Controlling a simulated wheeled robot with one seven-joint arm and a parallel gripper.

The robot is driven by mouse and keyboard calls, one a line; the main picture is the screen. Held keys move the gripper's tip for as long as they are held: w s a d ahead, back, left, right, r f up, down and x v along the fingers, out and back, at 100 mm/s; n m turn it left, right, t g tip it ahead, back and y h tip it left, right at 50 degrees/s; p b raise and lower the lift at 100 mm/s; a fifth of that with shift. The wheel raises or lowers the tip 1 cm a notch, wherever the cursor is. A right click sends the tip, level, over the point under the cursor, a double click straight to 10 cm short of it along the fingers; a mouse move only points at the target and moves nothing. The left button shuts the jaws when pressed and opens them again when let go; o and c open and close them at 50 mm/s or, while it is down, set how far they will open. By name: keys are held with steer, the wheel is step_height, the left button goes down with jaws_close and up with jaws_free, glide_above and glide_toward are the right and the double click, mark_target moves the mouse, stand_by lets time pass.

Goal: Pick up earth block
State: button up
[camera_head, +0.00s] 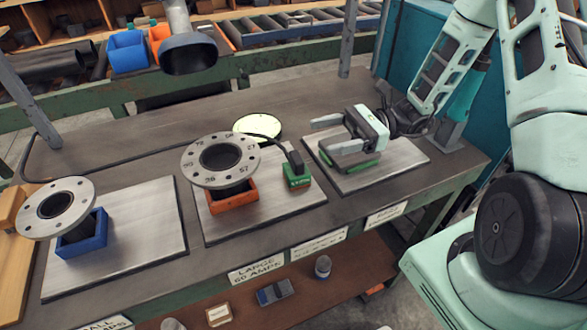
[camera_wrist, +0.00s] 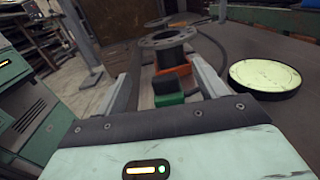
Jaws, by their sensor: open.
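The earth block appears to be the small green block (camera_head: 297,180) with a black top and a cable, at the right side of the middle metal plate. In the wrist view the green block (camera_wrist: 167,88) shows ahead, between the lines of the two fingers. My gripper (camera_head: 322,136) is open and empty above the right metal plate (camera_head: 395,165), to the right of the block and apart from it. A green piece (camera_head: 355,165) lies on that plate below my gripper, partly hidden by it.
A flanged pipe (camera_head: 220,160) in an orange holder (camera_head: 233,198) stands just left of the green block. Another flanged pipe (camera_head: 57,207) stands in a blue holder (camera_head: 85,238). A pale round disc (camera_head: 258,127) lies behind. A black cable crosses the bench.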

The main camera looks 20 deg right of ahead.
mark_target(297, 157)
step_height(297, 157, down, 4)
steer(key=shift+r, duration=0.2)
steer(key=shift+a+f+p, duration=0.25)
steer(key=shift+a+p, duration=0.05)
steer(key=shift+a, duration=0.6)
steer(key=shift+w+a+p, duration=0.15)
steer(key=shift+a+p, duration=0.15)
steer(key=shift+a, duration=1.15)
steer(key=shift+w+a+p, duration=0.1)
steer(key=shift+a+p, duration=0.2)
steer(key=shift+a, duration=1.15)
steer(key=shift+f, duration=0.1)
steer(key=shift+c, duration=0.3)
jaws_close()
